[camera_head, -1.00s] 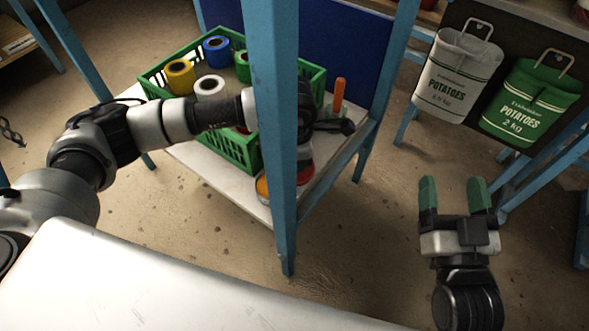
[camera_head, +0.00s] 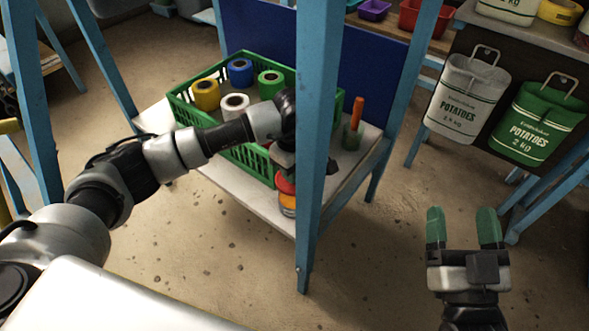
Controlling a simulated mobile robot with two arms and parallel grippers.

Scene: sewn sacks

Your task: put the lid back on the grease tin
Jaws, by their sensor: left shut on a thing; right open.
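The grease tin (camera_head: 288,208) stands near the front edge of the low shelf, partly behind a blue post. A little orange shows at its top. My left gripper (camera_head: 284,166) is shut on the red lid (camera_head: 285,183) directly above the tin. The post hides part of the gripper and lid, and I cannot tell whether the lid touches the tin. My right gripper (camera_head: 463,229) is open and empty, out over the floor at the right.
A green crate (camera_head: 252,160) with several tape rolls fills much of the shelf (camera_head: 222,177). The blue post (camera_head: 312,140) stands in front of my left gripper. An orange-handled tool (camera_head: 356,112) is at the shelf's right. Two potato sacks (camera_head: 467,97) (camera_head: 537,120) hang at right.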

